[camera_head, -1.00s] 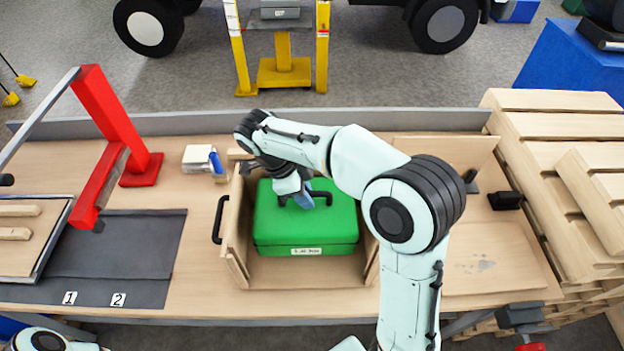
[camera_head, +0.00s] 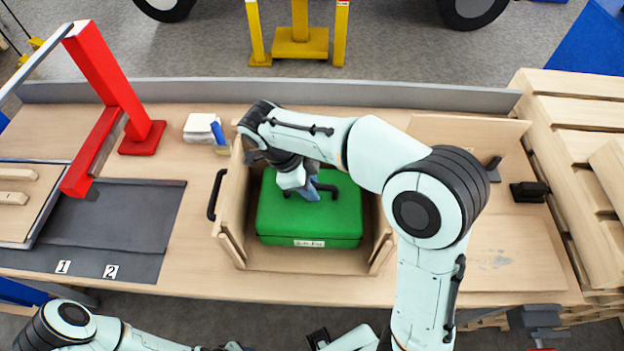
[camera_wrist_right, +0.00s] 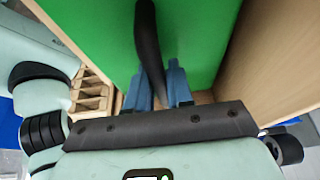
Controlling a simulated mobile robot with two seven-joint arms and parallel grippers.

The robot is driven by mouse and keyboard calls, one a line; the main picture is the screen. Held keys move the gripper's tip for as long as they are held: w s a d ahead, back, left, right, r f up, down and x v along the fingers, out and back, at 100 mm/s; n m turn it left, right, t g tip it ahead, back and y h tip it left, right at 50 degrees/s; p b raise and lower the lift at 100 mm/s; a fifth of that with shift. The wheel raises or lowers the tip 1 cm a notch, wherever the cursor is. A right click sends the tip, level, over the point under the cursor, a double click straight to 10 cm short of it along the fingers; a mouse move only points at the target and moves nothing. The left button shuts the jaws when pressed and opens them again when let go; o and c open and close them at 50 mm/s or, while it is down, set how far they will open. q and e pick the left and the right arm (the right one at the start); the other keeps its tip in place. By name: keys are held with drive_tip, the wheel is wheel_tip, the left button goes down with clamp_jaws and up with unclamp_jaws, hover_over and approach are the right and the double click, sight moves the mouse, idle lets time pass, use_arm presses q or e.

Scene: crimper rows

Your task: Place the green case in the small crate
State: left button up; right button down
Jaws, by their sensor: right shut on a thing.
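The green case (camera_head: 325,222) is inside the small wooden crate (camera_head: 290,262), between its side walls and level, with its label facing the front. I cannot tell whether its underside touches the crate floor. My right gripper (camera_head: 309,190) is above the case and shut on its dark handle (camera_head: 326,187). In the right wrist view, the blue fingers (camera_wrist_right: 160,90) close around the handle (camera_wrist_right: 148,45), with the green lid behind. My left arm shows at the bottom left of the head view; its gripper is out of view.
The crate has a dark side handle (camera_head: 216,195). To its left are a red press-like frame (camera_head: 105,80), a dark mat (camera_head: 120,225) and a white block (camera_head: 203,130). Wooden pallets (camera_head: 575,130) stand to the right. A grey ledge (camera_head: 420,97) runs along the table's back.

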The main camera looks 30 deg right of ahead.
use_arm(q)
drive_tip(key=shift+a+r, duration=0.1)
drive_tip(key=shift+a, duration=0.05)
use_arm(e)
drive_tip(key=shift+a+r, duration=0.2)
drive_tip(key=c, duration=1)
unclamp_jaws()
drive_tip(key=shift+f, duration=0.2)
use_arm(q)
drive_tip(key=w+r+p, duration=0.2)
drive_tip(key=shift+w+r, duration=0.15)
drive_tip(key=shift+r, duration=0.25)
use_arm(e)
drive_tip(key=v, duration=1.2)
drive_tip(key=shift+d+r, duration=0.15)
